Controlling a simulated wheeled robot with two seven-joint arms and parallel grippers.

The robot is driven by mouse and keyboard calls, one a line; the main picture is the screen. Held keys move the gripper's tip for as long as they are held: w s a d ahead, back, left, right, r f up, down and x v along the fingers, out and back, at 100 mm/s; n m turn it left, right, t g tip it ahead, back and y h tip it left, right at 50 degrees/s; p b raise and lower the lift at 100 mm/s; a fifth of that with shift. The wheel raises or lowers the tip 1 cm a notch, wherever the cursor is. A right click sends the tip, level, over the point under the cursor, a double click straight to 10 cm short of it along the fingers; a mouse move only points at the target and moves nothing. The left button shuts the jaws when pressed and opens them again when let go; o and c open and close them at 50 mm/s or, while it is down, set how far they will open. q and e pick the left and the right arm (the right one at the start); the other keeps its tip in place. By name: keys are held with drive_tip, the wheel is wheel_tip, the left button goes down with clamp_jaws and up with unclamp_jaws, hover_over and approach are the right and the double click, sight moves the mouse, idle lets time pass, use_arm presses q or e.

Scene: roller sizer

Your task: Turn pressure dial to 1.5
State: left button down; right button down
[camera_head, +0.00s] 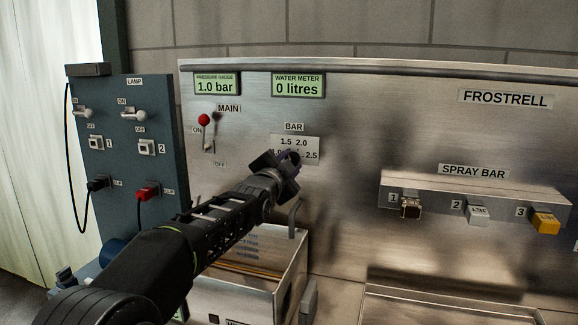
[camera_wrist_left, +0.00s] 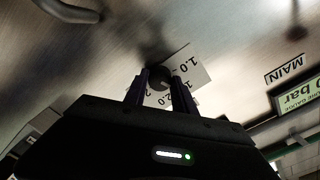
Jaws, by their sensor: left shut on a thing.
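The pressure dial is a small dark round knob (camera_wrist_left: 159,79) between my fingers in the left wrist view. Its BAR scale plate (camera_head: 309,145) on the steel panel shows 1.5, 2.0 and 2.5, with the 1.0 partly covered. My left gripper (camera_head: 287,161) is at the plate and shut on the dial; it hides the dial in the head view, so where it points cannot be told. The pressure gauge display (camera_head: 216,87) reads 1.0 bar. My right gripper is not in view.
The MAIN lever (camera_head: 206,132) with a red tip is left of the scale plate. The water meter (camera_head: 298,89) reads 0 litres. A spray bar shelf (camera_head: 460,190) with several switches juts out at right. A steel bin (camera_head: 285,248) stands below my gripper.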

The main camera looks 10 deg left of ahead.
use_arm(q)
drive_tip(key=c, duration=1)
unclamp_jaws()
drive_tip(key=shift+c, duration=0.2)
drive_tip(key=shift+s, duration=0.15)
drive_tip(key=shift+s+b, duration=0.25)
drive_tip(key=shift+b, duration=0.05)
drive_tip(key=s+b, duration=0.1)
drive_tip(key=s, duration=0.6)
drive_tip(key=shift+a+b, duration=0.25)
drive_tip(key=shift+b, duration=0.05)
